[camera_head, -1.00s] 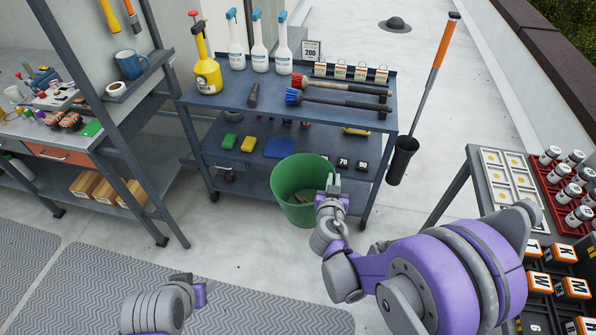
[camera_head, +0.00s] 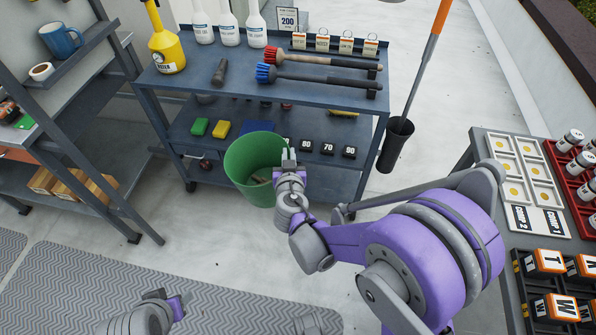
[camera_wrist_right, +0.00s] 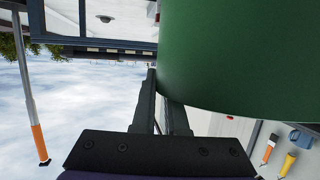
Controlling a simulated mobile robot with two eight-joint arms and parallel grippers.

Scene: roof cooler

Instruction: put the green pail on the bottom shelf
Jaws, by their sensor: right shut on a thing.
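The green pail (camera_head: 250,168) hangs in front of the blue-grey cart, its open top facing up, and hides part of the middle and bottom shelves. My right gripper (camera_head: 288,158) is shut on its right-hand rim. In the right wrist view the pail (camera_wrist_right: 245,60) fills the upper right, against the fingers (camera_wrist_right: 163,105). The bottom shelf (camera_head: 320,183) shows partly, right of the pail. I cannot tell whether the pail touches the cart. My left gripper (camera_head: 172,303) is low at the left, and its fingers do not show clearly.
The cart's middle shelf (camera_head: 185,138) holds sponges and black numbered blocks (camera_head: 327,148). Its top (camera_head: 300,92) carries spray bottles and brushes. A black holder (camera_head: 396,140) with a long-handled tool stands at its right. A table (camera_head: 490,150) with trays is at the right, a workbench at the left.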

